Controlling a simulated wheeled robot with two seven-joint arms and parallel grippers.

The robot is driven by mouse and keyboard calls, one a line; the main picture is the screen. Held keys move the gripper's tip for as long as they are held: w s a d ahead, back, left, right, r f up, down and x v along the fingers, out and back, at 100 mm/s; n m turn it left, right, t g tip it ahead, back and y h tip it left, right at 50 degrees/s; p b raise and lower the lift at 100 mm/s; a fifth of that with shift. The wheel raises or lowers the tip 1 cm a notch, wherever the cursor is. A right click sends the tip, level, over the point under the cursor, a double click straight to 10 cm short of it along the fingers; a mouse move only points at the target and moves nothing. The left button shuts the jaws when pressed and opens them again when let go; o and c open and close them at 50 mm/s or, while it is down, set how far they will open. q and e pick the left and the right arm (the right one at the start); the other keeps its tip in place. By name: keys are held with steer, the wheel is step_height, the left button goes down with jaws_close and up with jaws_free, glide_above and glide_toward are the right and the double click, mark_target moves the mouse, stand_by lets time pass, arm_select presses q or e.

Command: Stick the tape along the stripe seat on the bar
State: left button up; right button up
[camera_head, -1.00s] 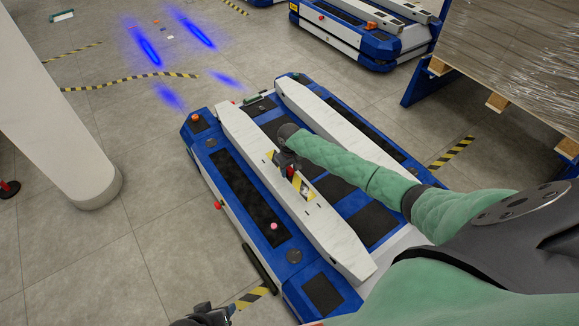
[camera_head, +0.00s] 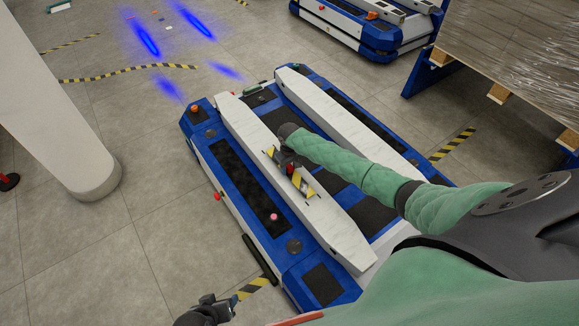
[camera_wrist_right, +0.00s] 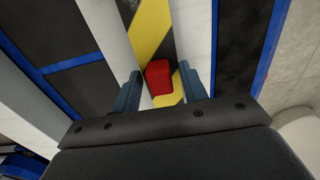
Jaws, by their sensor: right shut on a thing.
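The bar (camera_head: 325,218) is a long white beam on the near-left side of the blue and white lift cart. The yellow and black striped tape (camera_head: 303,187) shows over the middle of the bar, partly hidden by my right gripper (camera_head: 288,166). In the right wrist view the tape (camera_wrist_right: 151,28) runs between pale edges, with a red block (camera_wrist_right: 159,77) on it. My right gripper is shut on the tape at this block. Whether the tape touches the bar, and where the stripe seat lies, I cannot tell. My left gripper (camera_head: 212,312) is low in the head view, its jaws unclear.
A second white bar (camera_head: 345,120) lies parallel on the cart. A white column (camera_head: 65,130) stands at the left, and a wrapped pallet load (camera_head: 520,45) at the right. Another cart (camera_head: 365,30) is behind.

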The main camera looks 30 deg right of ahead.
mark_target(289, 166)
stand_by(0.4)
steer(key=shift+f, duration=0.2)
stand_by(0.3)
steer(key=shift+f, duration=0.15)
stand_by(0.4)
steer(key=o, duration=1.1)
steer(key=shift+c, duration=0.2)
step_height(289, 166, up, 6)
steer(key=shift+r, duration=0.9)
